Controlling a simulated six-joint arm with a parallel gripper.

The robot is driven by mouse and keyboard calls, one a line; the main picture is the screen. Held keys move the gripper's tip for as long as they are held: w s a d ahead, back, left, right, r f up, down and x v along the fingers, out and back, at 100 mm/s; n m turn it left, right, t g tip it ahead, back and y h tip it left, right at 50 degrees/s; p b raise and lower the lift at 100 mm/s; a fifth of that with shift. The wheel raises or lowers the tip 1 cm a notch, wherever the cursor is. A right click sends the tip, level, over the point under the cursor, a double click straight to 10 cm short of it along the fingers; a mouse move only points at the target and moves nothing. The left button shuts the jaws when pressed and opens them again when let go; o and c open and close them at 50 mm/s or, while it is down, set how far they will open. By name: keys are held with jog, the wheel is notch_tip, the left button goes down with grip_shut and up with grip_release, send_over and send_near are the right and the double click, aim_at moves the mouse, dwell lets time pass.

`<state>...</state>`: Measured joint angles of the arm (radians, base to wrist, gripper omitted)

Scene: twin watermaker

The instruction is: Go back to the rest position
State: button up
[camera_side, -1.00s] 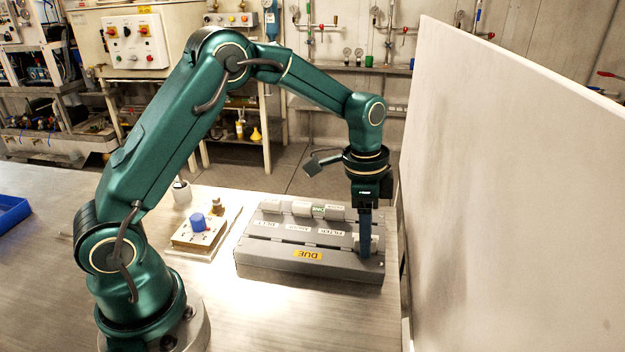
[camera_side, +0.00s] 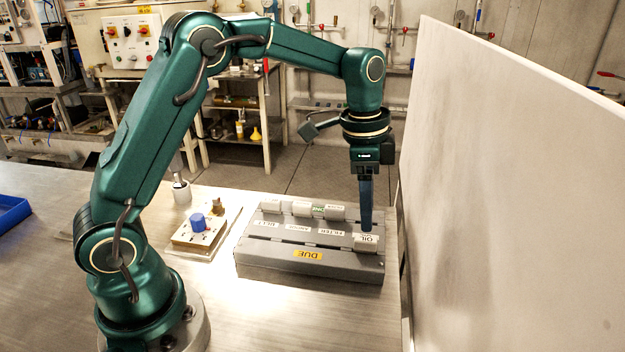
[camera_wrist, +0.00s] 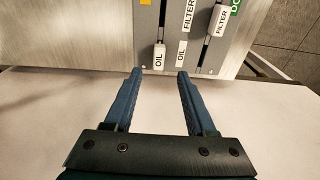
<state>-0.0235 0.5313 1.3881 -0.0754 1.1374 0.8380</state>
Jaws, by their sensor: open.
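My gripper (camera_side: 366,225) is above the right end of the grey slotted board (camera_side: 300,268), with its fingers pointing down. In the wrist view my gripper (camera_wrist: 158,75) has its two fingers apart, with nothing between them. A light block labelled OIL (camera_side: 367,242) sits on the board at its front right, just below the fingertips. The OIL block also shows in the wrist view (camera_wrist: 159,58), ahead of the fingertips. Several other blocks (camera_side: 302,208) stand along the back row of the board. The board has a yellow DUE label (camera_side: 308,254) at its front.
A tall white panel (camera_side: 510,190) stands close to the right of my gripper. A small box with a blue knob (camera_side: 199,228) lies left of the board. A blue tray (camera_side: 12,212) is at the far left. The front of the metal table (camera_side: 290,325) is clear.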

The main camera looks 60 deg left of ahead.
jog(key=s+r+n+t, duration=0.2)
jog(key=s+r+t, duration=0.1)
jog(key=s+r, duration=0.6)
jog(key=s+f+n+t, duration=0.1)
jog(key=s+f+n, duration=0.2)
jog(key=s+n, duration=0.4)
jog(key=s, duration=0.2)
jog(key=shift+s+a+f+t+y, duration=0.3)
jog(key=shift+s+a+f+y, duration=0.05)
jog(key=shift+f+y, duration=0.05)
